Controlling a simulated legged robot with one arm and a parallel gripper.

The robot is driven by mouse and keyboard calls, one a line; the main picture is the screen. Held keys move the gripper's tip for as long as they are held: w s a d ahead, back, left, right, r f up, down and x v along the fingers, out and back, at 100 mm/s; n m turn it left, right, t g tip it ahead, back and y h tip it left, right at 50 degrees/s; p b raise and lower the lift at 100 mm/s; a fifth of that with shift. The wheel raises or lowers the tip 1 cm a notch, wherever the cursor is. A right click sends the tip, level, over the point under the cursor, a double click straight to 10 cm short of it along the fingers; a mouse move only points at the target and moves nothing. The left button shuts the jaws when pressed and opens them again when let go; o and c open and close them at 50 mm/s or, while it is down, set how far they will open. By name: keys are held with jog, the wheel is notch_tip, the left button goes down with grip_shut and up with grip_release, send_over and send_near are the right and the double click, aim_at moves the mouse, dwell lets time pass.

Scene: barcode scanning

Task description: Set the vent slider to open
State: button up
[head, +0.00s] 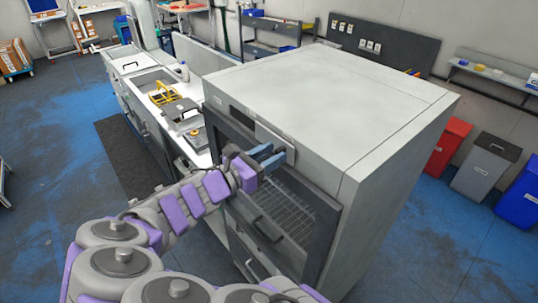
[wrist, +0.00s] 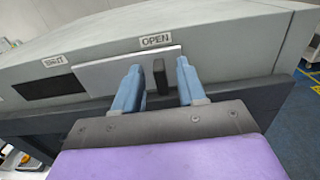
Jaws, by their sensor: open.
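The vent slider is a light grey plate (wrist: 100,70) with a dark upright knob (wrist: 159,76), on the upper front of the grey cabinet (head: 330,95). In the wrist view the knob is below the OPEN label (wrist: 156,41). A dark vent opening (wrist: 50,87) shows left of the plate, under a second label (wrist: 53,62) that is hard to read. My gripper (wrist: 159,68) is open, with one blue finger on each side of the knob and small gaps visible. In the head view my gripper (head: 267,154) is at the plate (head: 276,143); the knob is hidden there.
Below the slider is a dark-framed glass door (head: 295,205) with a rack inside. A bench (head: 165,95) with a yellow item and trays stands left of the cabinet. Red, grey and blue bins stand at right. Open floor (head: 50,180) lies at left.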

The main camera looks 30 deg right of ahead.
jog(key=shift+w+d, duration=0.1)
jog(key=shift+d, duration=0.1)
jog(key=s+a+b, duration=0.1)
jog(key=s+a, duration=0.2)
jog(key=a, duration=1.4)
jog(key=shift+a+f+b, duration=0.15)
jog(key=shift+b, duration=0.2)
jog(key=shift+s+a, duration=0.1)
jog(key=shift+a, duration=0.2)
jog(key=s+d+f+m+g+y+b, duration=0.8)
jog(key=s+d+f+m, duration=0.3)
jog(key=s+d+f, duration=0.3)
jog(key=s+a+f+m+t+y+b, duration=0.1)
jog(key=s+a+f+m+y+b, duration=0.3)
jog(key=f, duration=0.3)
jog(key=s+a+f+m+t+y+b, duration=0.1)
jog(key=s+a+f+m+y+b, duration=0.3)
jog(key=s+f+m+y+b, duration=0.1)
jog(key=shift+s+a+f+t+y+b, duration=0.3)
jog(key=shift+s+f+t+b, duration=0.15)
jog(key=shift+s+f, duration=0.6)
